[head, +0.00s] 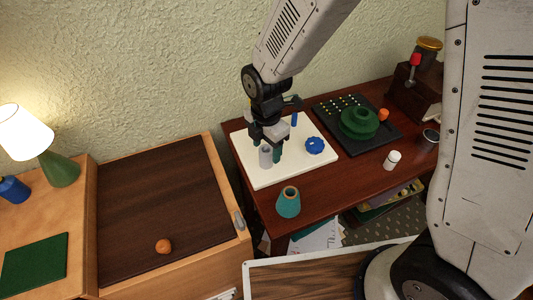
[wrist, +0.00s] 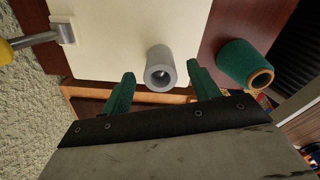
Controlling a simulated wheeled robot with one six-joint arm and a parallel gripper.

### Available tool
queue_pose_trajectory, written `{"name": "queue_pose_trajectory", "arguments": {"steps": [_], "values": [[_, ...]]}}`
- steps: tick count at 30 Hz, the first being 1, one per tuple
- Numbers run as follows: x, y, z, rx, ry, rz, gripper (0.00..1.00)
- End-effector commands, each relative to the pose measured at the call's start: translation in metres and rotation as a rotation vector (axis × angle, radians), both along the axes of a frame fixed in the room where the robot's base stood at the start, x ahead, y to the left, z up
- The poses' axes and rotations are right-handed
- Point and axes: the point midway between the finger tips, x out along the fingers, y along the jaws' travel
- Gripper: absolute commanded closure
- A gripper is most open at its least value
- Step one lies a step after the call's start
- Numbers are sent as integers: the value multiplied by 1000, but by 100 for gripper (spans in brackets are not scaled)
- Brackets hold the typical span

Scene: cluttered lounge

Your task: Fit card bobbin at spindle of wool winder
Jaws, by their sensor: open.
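A grey hollow tube, which looks like the card bobbin (head: 265,158), stands upright on a cream board (head: 250,172). The same tube (wrist: 160,66) shows its open end in the wrist view. A pale spot shows inside its bore; I cannot tell whether that is a spindle tip. My gripper (head: 272,150) is open over the board, at the tube. In the wrist view my gripper (wrist: 161,74) has its green fingers apart, one on each side of the tube, with gaps. A crank with a yellow handle (wrist: 12,48), perhaps part of the wool winder, shows at the left.
A teal cone (head: 288,202) stands at the table's front edge, near the board. A blue knob (head: 314,145) and a blue peg (head: 294,119) are on the board. A black tray (head: 387,136) with a green ring-shaped thing (head: 360,122) lies to the right. A white cylinder (head: 392,160) stands in front.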

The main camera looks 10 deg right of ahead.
Motion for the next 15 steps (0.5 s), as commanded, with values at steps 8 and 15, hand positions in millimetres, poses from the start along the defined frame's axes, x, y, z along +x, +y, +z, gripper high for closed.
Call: {"name": "queue_pose_trajectory", "arguments": {"steps": [8, 15], "values": [[0, 0, 34, 1, -1, 0, 40], [0, 0, 35, 0, 0, 0, 40]]}}
